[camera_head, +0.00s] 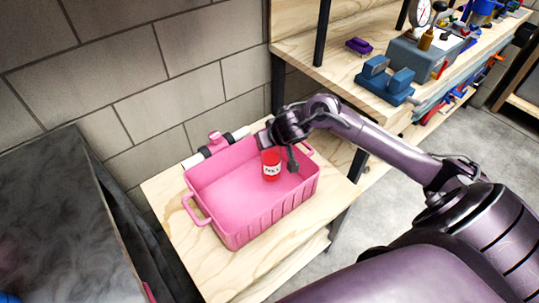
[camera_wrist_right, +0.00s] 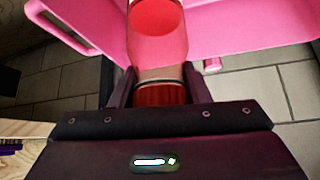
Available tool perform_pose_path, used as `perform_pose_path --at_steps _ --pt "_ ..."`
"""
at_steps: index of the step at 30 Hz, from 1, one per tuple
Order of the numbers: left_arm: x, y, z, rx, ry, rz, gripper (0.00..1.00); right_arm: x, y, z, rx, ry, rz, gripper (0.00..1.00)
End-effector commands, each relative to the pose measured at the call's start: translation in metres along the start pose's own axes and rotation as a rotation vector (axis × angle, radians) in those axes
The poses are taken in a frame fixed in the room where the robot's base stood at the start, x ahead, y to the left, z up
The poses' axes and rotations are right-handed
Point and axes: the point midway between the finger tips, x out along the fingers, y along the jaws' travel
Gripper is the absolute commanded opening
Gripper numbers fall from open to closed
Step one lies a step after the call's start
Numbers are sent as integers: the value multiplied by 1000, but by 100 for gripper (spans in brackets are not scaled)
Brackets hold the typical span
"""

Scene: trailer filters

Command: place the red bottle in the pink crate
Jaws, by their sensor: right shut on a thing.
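The pink crate (camera_head: 245,235) stands on a small wooden table, and its inside looks empty apart from what I hold in it. The red bottle (camera_head: 271,166), with a white label, is inside the crate's outline near its right back corner. My right gripper (camera_head: 281,150) is over that part of the crate and shut on the bottle. In the right wrist view, the bottle (camera_wrist_right: 158,40) sits between the two fingers of the gripper (camera_wrist_right: 158,90), with the pink crate (camera_wrist_right: 245,30) behind it. I cannot tell whether the bottle touches the crate floor. My left gripper does not show.
The wooden table (camera_head: 165,188) has a narrow bare strip around the crate. A white and black roll with a pink part (camera_head: 216,143) lies behind the crate by the block wall. A workbench (camera_head: 335,62) with blue and grey tools stands at the back right.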

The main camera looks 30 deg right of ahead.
Motion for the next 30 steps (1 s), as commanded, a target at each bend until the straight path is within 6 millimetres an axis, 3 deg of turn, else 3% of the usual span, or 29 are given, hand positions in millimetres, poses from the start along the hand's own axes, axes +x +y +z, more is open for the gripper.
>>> perform_pose_path --at_steps 10,22,23,27,30 --pt "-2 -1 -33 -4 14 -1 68 32 1 23 1 2 2 0" --pt "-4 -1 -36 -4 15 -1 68 35 0 26 2 1 0 0" --pt "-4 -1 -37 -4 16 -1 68 36 1 26 2 0 1 43" --pt "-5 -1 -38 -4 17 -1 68 36 1 26 1 0 1 62" --pt "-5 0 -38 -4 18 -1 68 35 0 26 1 0 1 64"
